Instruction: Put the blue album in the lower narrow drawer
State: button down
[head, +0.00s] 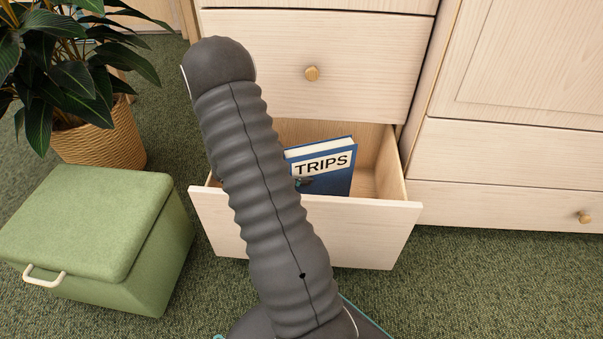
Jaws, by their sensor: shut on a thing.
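The blue album (339,181), with "TRIPS" on a white label, stands nearly upright within the open lower narrow drawer (365,232). Its lower edge is hidden behind the drawer front, so I cannot tell whether it touches the drawer floor. My gripper (304,183) is mostly hidden behind my grey arm. Only a small dark part shows against the album's lower left, and it is shut on the album. My arm also covers the album's left side and the left part of the drawer.
A closed drawer with a round wooden knob (312,73) is above the open one. A wide cabinet (510,150) stands at the right. A green storage box (95,235) and a potted plant (100,135) are at the left. Green carpet is clear at the lower right.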

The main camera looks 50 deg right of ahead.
jog(key=shift+c, duration=2.4)
grip_release()
jog(key=shift+r, duration=0.2)
jog(key=r+p+v, duration=0.1)
jog(key=p+v, duration=0.1)
jog(key=v, duration=1)
jog(key=s+a+r+m+t+y, duration=0.6)
jog(key=s+a+r, duration=0.2)
jog(key=a+r, duration=0.3)
jog(key=s+a+r+m+t+y, duration=0.5)
jog(key=s+a+r, duration=0.4)
jog(key=a+r, duration=0.2)
jog(key=shift+a+m+t+y, duration=0.4)
jog(key=shift+a+m+t, duration=0.2)
jog(key=shift+a, duration=0.2)
